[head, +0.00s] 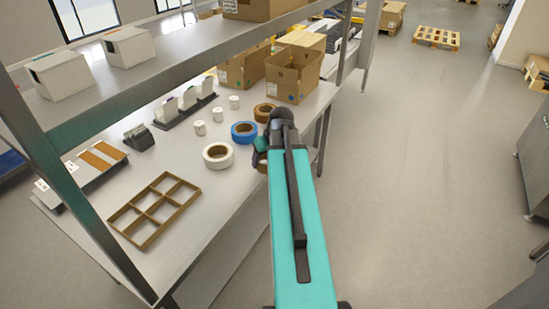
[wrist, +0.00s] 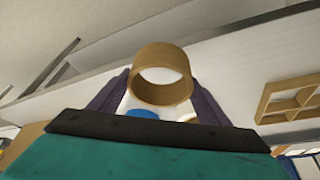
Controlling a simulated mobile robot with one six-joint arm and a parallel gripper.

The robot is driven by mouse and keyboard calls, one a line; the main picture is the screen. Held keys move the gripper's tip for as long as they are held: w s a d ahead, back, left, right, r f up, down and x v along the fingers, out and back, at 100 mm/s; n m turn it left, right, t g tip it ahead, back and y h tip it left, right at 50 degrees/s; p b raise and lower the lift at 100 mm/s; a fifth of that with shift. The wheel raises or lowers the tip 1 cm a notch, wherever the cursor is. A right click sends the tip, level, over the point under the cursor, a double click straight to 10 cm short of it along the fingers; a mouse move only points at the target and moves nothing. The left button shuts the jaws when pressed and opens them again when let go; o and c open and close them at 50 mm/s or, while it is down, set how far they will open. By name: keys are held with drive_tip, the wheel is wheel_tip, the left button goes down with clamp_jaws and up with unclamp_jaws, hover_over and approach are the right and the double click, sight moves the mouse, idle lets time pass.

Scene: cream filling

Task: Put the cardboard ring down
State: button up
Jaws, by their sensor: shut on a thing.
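The cardboard ring (wrist: 161,58) is a short, hollow brown tube between the two dark fingers of my gripper (wrist: 162,95) in the wrist view. The gripper is shut on it. In the head view my teal arm hides most of the gripper, and a small brown part of the ring (head: 262,166) shows beside the arm's end, near the table's right edge. I cannot tell from these views whether the ring touches the table (head: 215,185).
A white tape roll (head: 218,156), a blue tape roll (head: 244,132) and a brown roll (head: 264,112) lie near my gripper. A divided wooden frame (head: 154,210) lies at the table's front. Cardboard boxes (head: 293,75) stand behind. A shelf (head: 150,75) runs above the table. Bare tabletop shows around the frame.

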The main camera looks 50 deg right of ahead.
drive_tip(key=shift+n+y, duration=0.3)
drive_tip(key=shift+n, duration=0.5)
drive_tip(key=w+a, duration=0.3)
drive_tip(key=a, duration=0.3)
drive_tip(key=w+a, duration=0.4)
drive_tip(key=a, duration=0.2)
drive_tip(key=w+a, duration=0.4)
drive_tip(key=a, duration=0.2)
drive_tip(key=shift+w+a+r, duration=0.15)
drive_tip(key=shift+w+a, duration=0.05)
drive_tip(key=shift+a, duration=0.15)
drive_tip(key=shift+n, duration=0.4)
drive_tip(key=w+a, duration=0.1)
drive_tip(key=a, duration=0.2)
drive_tip(key=w+a, duration=0.1)
drive_tip(key=a, duration=0.3)
drive_tip(key=w+a, duration=0.1)
drive_tip(key=a, duration=0.3)
drive_tip(key=shift+w+a+r, duration=0.1)
drive_tip(key=shift+w+a, duration=0.1)
drive_tip(key=shift+a, duration=0.05)
drive_tip(key=shift+n+y, duration=0.3)
drive_tip(key=shift+n, duration=0.1)
drive_tip(key=a, duration=0.4)
drive_tip(key=w+a, duration=0.1)
drive_tip(key=a, duration=0.6)
drive_tip(key=shift+w+a+r, duration=0.15)
drive_tip(key=shift+a, duration=0.15)
